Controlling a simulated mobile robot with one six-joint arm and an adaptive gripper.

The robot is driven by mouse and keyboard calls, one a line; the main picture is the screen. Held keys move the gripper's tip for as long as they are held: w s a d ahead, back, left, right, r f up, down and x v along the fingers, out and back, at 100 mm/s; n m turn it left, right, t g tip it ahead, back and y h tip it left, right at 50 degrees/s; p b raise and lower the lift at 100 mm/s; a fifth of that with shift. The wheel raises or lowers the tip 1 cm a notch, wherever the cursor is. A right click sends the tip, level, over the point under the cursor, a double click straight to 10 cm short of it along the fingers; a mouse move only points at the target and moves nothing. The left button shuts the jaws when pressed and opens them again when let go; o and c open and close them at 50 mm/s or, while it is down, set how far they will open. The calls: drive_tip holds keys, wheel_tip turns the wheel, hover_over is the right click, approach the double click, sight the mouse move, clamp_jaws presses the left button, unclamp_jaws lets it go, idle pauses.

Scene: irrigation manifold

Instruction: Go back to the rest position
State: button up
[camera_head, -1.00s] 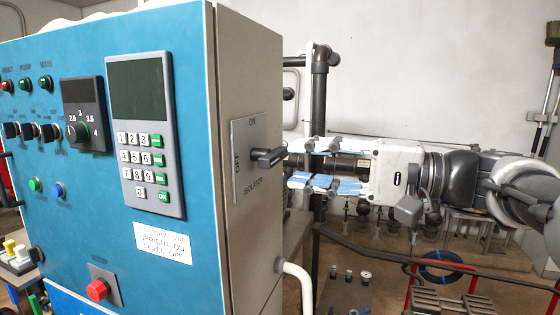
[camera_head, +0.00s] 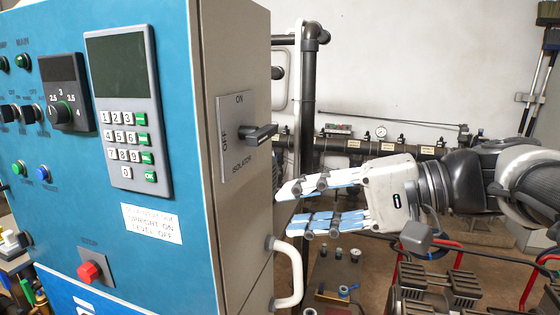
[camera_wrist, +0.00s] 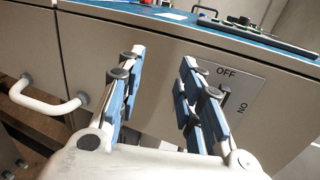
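My gripper (camera_head: 284,212) is open and empty in the head view, to the right of the control cabinet's side face and a little below the isolator handle. It also shows in the wrist view (camera_wrist: 160,58), its two blue-padded fingers spread toward the cabinet side. The isolator switch (camera_head: 261,135) has a black handle that sticks out roughly level, on a grey plate marked ON and OFF. In the wrist view the isolator plate (camera_wrist: 250,88) is just right of the right finger, which partly hides it. The fingers look apart from the handle.
The blue cabinet front (camera_head: 60,190) with keypad (camera_head: 127,145) and red button (camera_head: 90,272) fills the left. A white curved handle (camera_head: 294,275) sticks out below my gripper. A dark vertical pipe (camera_head: 308,110) stands behind. Red-framed equipment (camera_head: 450,285) stands at lower right.

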drive_tip(key=s+a+f+g+h, duration=0.1)
drive_tip(key=s+a+f+h, duration=0.1)
drive_tip(key=s+f+h, duration=0.55)
drive_tip(key=s+d+f+n+h, duration=0.1)
drive_tip(key=s+d+f+h, duration=0.1)
drive_tip(key=f, duration=0.3)
drive_tip(key=s+d+f+n+h, duration=0.2)
drive_tip(key=s+d+f, duration=0.2)
drive_tip(key=d+f, duration=0.1)
drive_tip(key=s+d+f+n+t+h, duration=0.1)
drive_tip(key=s+d+f+h, duration=0.1)
drive_tip(key=f, duration=0.4)
drive_tip(key=shift+s+d+f+n, duration=0.35)
drive_tip(key=shift+s+d, duration=0.1)
drive_tip(key=shift+d, duration=0.4)
